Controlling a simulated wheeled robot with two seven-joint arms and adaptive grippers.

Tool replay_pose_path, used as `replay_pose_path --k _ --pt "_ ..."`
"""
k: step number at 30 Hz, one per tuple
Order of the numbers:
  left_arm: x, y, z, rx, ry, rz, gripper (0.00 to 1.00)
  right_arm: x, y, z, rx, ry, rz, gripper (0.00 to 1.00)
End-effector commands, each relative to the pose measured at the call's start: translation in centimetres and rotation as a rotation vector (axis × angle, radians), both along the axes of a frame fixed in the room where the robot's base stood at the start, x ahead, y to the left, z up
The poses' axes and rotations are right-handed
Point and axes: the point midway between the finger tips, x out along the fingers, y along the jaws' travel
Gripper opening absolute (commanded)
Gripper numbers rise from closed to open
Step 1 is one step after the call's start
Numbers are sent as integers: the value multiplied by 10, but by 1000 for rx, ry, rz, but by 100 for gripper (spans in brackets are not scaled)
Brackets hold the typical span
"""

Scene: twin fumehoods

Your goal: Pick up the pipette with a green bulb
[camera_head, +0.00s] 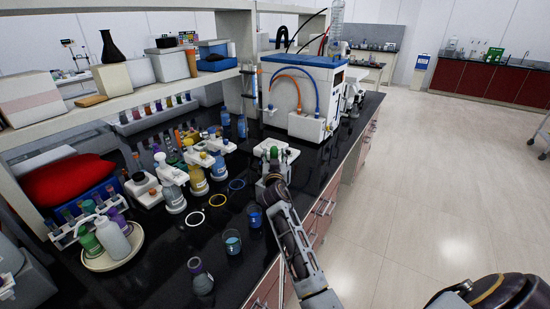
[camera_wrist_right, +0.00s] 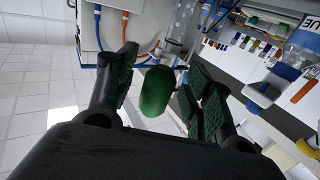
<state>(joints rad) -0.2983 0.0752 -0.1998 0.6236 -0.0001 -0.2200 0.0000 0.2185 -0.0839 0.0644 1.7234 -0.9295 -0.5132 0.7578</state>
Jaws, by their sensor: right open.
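The pipette's green bulb (camera_wrist_right: 157,92) shows in the right wrist view between the two fingers of my right gripper (camera_wrist_right: 163,68). A gap is visible on the left side of the bulb; on the right side I cannot tell whether the finger touches it. A clear tube runs up behind the bulb. In the head view my right gripper (camera_head: 271,172) is at the right part of the black bench, close to a small white holder (camera_head: 288,145) with green in it. The fingers are open. My left gripper is not in view.
A white and blue machine (camera_head: 302,90) with hoses stands behind the holder. Bottles, racks and beakers crowd the bench to the left, including a beaker with blue liquid (camera_head: 232,242). A shelf (camera_head: 130,98) overhangs the left side.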

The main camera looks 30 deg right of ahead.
Motion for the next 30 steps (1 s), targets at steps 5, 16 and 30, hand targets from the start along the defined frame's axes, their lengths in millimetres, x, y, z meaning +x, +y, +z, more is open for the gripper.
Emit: replay_pose_path --k 5,16,30 --pt "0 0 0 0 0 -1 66 -1 2 0 -1 0 -1 51" --pt "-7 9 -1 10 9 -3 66 -1 2 0 -1 0 -1 51" --pt "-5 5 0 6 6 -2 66 -1 1 0 -1 0 -1 13"
